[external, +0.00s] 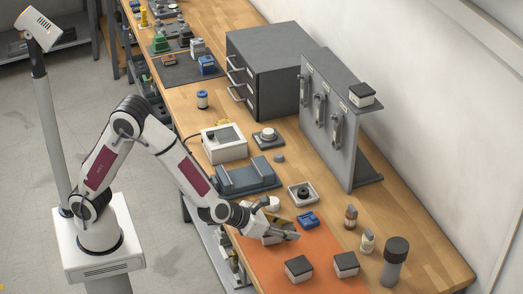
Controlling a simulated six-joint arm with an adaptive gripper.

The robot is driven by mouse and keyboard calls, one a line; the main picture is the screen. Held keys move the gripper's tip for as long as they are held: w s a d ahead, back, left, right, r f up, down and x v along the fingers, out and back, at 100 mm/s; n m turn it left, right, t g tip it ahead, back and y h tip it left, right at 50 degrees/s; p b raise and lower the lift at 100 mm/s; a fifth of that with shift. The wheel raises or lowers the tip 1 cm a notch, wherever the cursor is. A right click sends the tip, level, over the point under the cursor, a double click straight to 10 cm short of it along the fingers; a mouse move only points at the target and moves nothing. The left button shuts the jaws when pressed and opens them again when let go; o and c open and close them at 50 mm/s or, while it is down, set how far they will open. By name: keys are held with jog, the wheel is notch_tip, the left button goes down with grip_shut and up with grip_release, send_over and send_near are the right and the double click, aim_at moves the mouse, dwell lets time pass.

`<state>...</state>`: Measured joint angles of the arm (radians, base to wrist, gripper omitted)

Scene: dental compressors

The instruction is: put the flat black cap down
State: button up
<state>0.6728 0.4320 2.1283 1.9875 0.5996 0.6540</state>
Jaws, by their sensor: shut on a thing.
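My gripper (284,230) is low over the rear left part of the orange mat (262,262). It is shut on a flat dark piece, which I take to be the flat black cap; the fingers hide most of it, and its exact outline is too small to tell. A pale block (270,240) shows just under and beside the fingers; whether the cap touches it I cannot tell. Two white boxes with black tops, one at the mat's front (298,268) and one at its right (346,264), stand apart from my gripper.
A blue block (308,219) lies close right of my gripper. A square tray with a black ring (302,193) is behind it. Small bottles (351,216) and a dark-topped cylinder (394,262) stand right. A grey upright panel (328,125) and drawer cabinet (270,70) stand behind.

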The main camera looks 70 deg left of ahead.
jog(key=shift+a+f, duration=0.1)
jog(key=shift+f, duration=0.25)
jog(key=shift+w+f, duration=0.2)
jog(key=shift+w, duration=0.1)
jog(key=w+r+n+y, duration=0.2)
jog(key=w+n+y, duration=0.2)
jog(key=w, duration=0.7)
jog(key=shift+w+n+g, duration=0.3)
jog(key=shift+w+g, duration=0.05)
jog(key=shift+g, duration=0.05)
jog(key=shift+a+f, duration=0.1)
jog(key=shift+f, duration=0.1)
jog(key=shift+f, duration=3)
jog(key=shift+f, duration=1.85)
